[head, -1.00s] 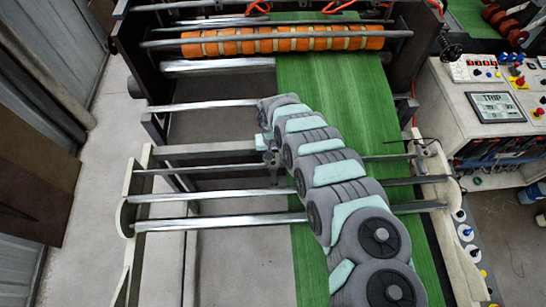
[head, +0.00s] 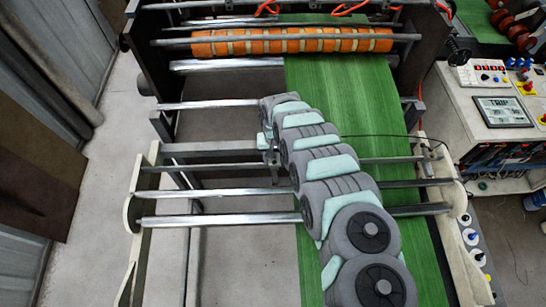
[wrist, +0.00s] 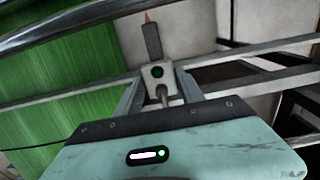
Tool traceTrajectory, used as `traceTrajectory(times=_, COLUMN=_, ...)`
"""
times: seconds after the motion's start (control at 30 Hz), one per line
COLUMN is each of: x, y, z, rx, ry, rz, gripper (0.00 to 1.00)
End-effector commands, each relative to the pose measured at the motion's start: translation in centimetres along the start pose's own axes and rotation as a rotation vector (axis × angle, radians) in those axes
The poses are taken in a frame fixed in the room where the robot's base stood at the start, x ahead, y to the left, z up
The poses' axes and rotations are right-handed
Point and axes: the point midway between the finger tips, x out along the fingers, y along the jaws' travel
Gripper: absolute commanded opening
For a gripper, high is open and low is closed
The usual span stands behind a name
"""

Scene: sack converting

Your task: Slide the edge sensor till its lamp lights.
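The edge sensor is a small pale block (wrist: 158,76) with a dark upright arm, a red tip and a cable below. Its round face lamp looks dark green, not bright. My gripper (wrist: 160,92) has one grey finger on each side of the block and looks shut on it. In the head view my gripper (head: 269,146) is at the far end of my arm, by the cross rails, just left of the green web (head: 345,95). The web's edge lies left of the sensor in the wrist view, with a gap between. The sensor is mostly hidden in the head view.
Bright cross rails (head: 215,220) span the frame on both sides of my gripper. An orange roller (head: 290,42) carries the web behind. A control console (head: 500,105) with a small screen reading "TRIP" stands at right. Left of the web, between the rails, is open.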

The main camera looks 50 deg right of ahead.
Motion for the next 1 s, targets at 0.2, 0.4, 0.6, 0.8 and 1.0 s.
traceTrajectory(times=0.2, x=0.0, y=0.0, z=0.0, rx=0.000, ry=-0.001, rz=0.000, gripper=0.62)
traceTrajectory(times=0.4, x=0.0, y=0.0, z=0.1, rx=0.000, ry=-0.001, rz=0.000, gripper=0.62)
traceTrajectory(times=0.6, x=-0.6, y=-0.1, z=0.0, rx=-0.003, ry=-0.001, rz=0.000, gripper=0.62)
traceTrajectory(times=0.8, x=-2.5, y=0.0, z=0.0, rx=-0.002, ry=-0.001, rz=0.002, gripper=0.62)
traceTrajectory(times=1.0, x=-5.0, y=0.1, z=0.0, rx=-0.002, ry=-0.001, rz=0.003, gripper=0.62)
